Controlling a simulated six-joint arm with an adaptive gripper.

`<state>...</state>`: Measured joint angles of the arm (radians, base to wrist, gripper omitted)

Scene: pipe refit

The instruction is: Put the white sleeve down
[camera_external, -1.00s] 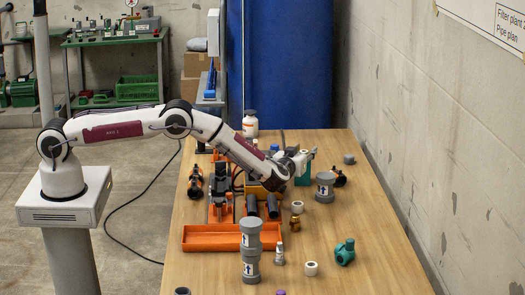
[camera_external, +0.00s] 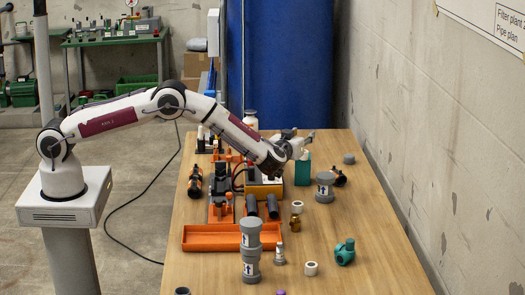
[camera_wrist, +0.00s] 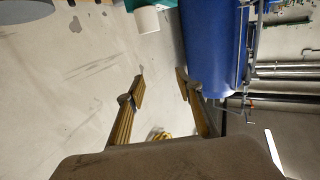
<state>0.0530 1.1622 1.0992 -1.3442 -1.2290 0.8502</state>
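A white cylinder (camera_wrist: 147,20), which may be the white sleeve, shows near the top of the wrist view, touching a teal thing (camera_wrist: 165,3). In the external view a teal upright body (camera_external: 303,172) stands on the table below my gripper (camera_external: 309,137). Two short white ring-like pieces also stand on the table: one (camera_external: 297,207) above a brass fitting, one (camera_external: 311,268) nearer the front. I cannot tell which white piece is the sleeve. In the wrist view my gripper (camera_wrist: 161,84) has its fingers apart with nothing between them.
A grey coupling (camera_external: 325,188) stands right of the teal body. An orange tray (camera_external: 212,237), a grey pipe stack (camera_external: 250,250) and a green valve (camera_external: 345,252) are nearer the front. A blue barrel (camera_external: 285,65) stands behind the table (camera_external: 385,260). The table's right front is clear.

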